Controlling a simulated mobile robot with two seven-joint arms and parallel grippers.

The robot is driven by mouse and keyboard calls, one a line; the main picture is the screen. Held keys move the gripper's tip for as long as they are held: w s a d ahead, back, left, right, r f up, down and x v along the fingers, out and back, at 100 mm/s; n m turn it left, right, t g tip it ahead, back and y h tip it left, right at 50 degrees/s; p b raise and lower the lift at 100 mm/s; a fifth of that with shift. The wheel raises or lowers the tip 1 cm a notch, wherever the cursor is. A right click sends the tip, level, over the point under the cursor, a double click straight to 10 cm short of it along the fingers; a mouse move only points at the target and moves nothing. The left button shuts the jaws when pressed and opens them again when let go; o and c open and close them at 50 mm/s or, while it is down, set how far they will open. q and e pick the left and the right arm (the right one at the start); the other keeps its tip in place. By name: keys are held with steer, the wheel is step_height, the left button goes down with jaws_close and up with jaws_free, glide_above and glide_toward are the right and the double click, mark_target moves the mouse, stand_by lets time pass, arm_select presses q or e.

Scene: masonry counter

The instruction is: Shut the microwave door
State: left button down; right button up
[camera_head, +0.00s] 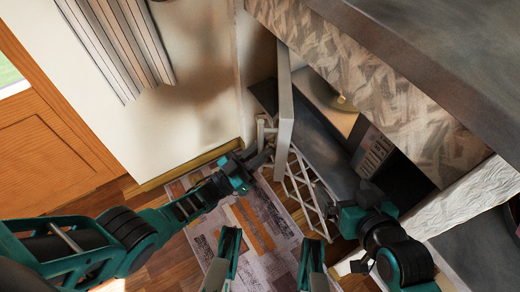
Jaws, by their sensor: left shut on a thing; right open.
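The microwave (374,152) sits in the recess under the counter, its keypad and lit inside partly showing. Its door (286,105) stands open, seen nearly edge-on as a pale upright panel. A pale handle (261,131) is on the door's left side. My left gripper (262,156) is at the lower end of the handle and shut on it; the fingertips are small and partly hidden. My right gripper (333,212) is open, below and right of the door, in front of the lower counter; its fingers are hard to make out.
The stone counter top (440,50) overhangs the microwave. A white lattice frame (302,187) stands below the door, close to my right gripper. A patterned rug (262,225) covers the wood floor. A wall and a wooden door (50,150) are at left.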

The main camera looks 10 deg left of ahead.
arm_select(q)
steer(key=shift+d+r+g+h, duration=0.25)
steer(key=shift+d+g+h, duration=0.05)
steer(key=shift+d, duration=0.7)
steer(key=c, duration=1.4)
jaws_free()
